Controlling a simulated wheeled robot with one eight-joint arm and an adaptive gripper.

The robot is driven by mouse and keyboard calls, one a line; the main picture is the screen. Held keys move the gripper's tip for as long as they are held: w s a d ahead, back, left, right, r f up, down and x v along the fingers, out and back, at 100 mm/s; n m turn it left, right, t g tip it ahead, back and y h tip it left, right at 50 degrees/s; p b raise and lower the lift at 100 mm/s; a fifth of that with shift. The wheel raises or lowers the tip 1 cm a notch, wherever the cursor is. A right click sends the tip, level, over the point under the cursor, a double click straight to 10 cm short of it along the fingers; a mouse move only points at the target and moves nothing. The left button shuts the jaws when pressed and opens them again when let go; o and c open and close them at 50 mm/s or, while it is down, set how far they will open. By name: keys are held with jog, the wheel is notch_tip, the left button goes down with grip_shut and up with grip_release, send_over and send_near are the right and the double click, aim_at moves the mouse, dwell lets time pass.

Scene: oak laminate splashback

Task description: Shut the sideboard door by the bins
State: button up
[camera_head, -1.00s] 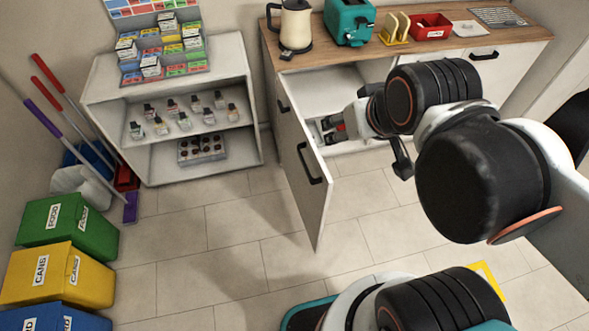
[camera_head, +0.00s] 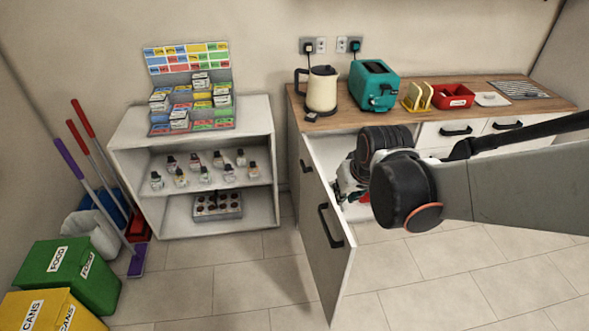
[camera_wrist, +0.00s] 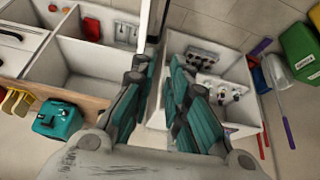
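The sideboard door (camera_head: 318,215) at the left end of the sideboard stands wide open, swung out toward me, with a black handle (camera_head: 330,226) on its outer face. In the wrist view the door (camera_wrist: 147,28) appears nearly edge-on, close to the left fingertip; I cannot tell whether they touch. My gripper (camera_wrist: 160,66) is open, its teal-padded fingers apart, with nothing visibly held. In the head view my gripper (camera_head: 346,192) is on the inner side of the door, partly hidden by the door and my arm.
A white shelf unit (camera_head: 125,190) with small bottles stands left of the door. Green (camera_head: 70,272) and yellow (camera_head: 45,312) bins are at the lower left. A kettle (camera_head: 322,90) and teal toaster (camera_head: 374,85) stand on the worktop. The floor before the door is clear.

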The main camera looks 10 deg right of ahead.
jog(key=b, duration=0.3)
send_near(325, 224)
jog(key=shift+g, duration=0.3)
jog(key=b+x, duration=0.1)
jog(key=x, duration=0.2)
jog(key=b+x, duration=0.2)
jog(key=x, duration=0.1)
jog(key=b+x, duration=0.2)
jog(key=shift+w+d+f, duration=0.1)
jog(key=shift+w+f, duration=0.15)
jog(key=shift+w, duration=0.2)
jog(key=shift+c, duration=0.2)
grip_shut()
